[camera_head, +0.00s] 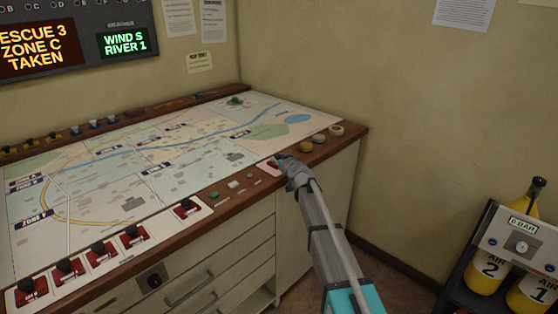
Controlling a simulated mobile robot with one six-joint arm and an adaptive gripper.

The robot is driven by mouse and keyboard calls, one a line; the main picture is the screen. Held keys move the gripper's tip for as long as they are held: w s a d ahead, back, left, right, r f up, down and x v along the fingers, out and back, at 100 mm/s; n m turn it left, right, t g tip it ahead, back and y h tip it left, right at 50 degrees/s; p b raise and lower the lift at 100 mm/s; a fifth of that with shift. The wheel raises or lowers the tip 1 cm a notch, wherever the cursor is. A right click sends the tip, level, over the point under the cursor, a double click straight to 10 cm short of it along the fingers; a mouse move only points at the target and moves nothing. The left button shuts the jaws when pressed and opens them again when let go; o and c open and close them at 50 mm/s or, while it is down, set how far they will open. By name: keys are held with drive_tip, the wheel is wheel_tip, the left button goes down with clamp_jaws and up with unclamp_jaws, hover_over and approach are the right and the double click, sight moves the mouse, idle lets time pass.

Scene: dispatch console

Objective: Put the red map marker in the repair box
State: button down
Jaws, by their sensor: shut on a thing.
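My gripper (284,167) is at the front right part of the console, low over the wooden edge. It is seen from behind, and its fingers are largely hidden. A small red thing (271,165) shows at its fingertips, over a pale pinkish plate (263,163). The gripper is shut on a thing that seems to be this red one. I cannot tell whether it is the red map marker, or whether it is lifted. A small green piece (235,100) sits at the map's far edge. I cannot make out a repair box.
Small loose items lie left of my gripper. Round items, including a tape roll (336,130), lie right. A rack with yellow air cylinders (485,272) stands lower right.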

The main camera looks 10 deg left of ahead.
drive_tip(key=shift+c, duration=1.3)
unclamp_jaws()
drive_tip(key=shift+f, duration=0.1)
drive_tip(key=shift+r, duration=0.25)
drive_tip(key=p+v, duration=0.2)
drive_tip(key=v, duration=1)
drive_tip(key=shift+p, duration=0.35)
drive_tip(key=shift+f, duration=0.1)
drive_tip(key=s+d+f+m+g+h, duration=0.2)
drive_tip(key=s+d+f+g, duration=0.2)
drive_tip(key=s+d, duration=0.3)
drive_tip(key=s+d+f+m+g+h, duration=0.2)
drive_tip(key=s+d+f+g, duration=0.3)
drive_tip(key=s, duration=0.9)
drive_tip(key=s+d+f+m+g+h, duration=0.2)
drive_tip(key=s+d+f, duration=0.4)
drive_tip(key=s+d, duration=0.4)
drive_tip(key=g+h, duration=0.1)
drive_tip(key=g, duration=0.1)
drive_tip(key=shift+s+d+g+h, duration=0.25)
drive_tip(key=shift+s+g+h, duration=0.05)
drive_tip(key=shift+s+h, duration=0.1)
